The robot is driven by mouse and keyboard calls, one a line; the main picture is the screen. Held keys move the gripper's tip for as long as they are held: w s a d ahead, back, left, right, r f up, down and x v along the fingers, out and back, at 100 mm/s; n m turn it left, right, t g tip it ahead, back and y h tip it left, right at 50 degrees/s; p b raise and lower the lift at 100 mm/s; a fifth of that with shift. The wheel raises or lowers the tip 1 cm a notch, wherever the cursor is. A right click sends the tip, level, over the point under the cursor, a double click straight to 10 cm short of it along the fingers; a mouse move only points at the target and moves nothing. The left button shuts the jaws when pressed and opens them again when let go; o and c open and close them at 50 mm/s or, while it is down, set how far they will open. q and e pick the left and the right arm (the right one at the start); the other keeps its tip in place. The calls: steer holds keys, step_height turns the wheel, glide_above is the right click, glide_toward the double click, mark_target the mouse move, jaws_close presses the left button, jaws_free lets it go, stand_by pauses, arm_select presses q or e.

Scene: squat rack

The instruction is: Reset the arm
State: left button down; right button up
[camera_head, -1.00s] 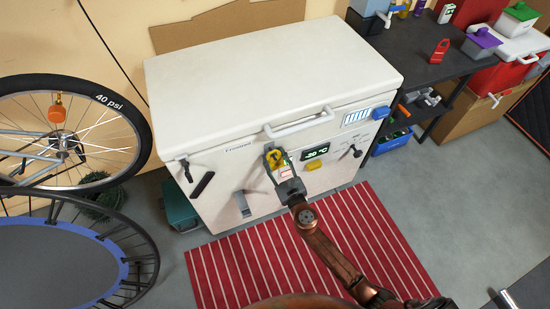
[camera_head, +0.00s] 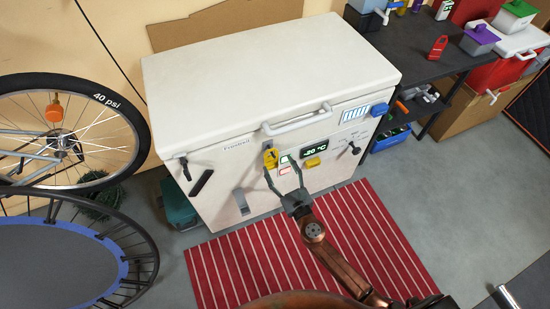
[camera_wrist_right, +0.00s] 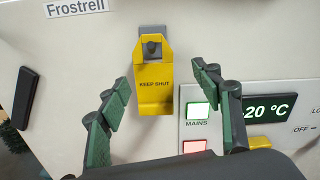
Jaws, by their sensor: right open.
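The white chest freezer (camera_head: 225,185) stands against the wall with its lid (camera_head: 270,70) down. My left gripper is out of view.
The freezer panel has a lit green mains lamp (camera_wrist_right: 198,110), a red lamp (camera_wrist_right: 194,146) and a -20 °C display (camera_head: 315,149). A striped red mat (camera_head: 235,270) lies in front. A bicycle wheel (camera_head: 120,113) and trampoline (camera_head: 60,255) stand left, a dark bench (camera_head: 410,45) right.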

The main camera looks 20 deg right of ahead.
steer(key=s, duration=0.6)
steer(key=shift+s, duration=0.3)
steer(key=shift+d, duration=0.1)
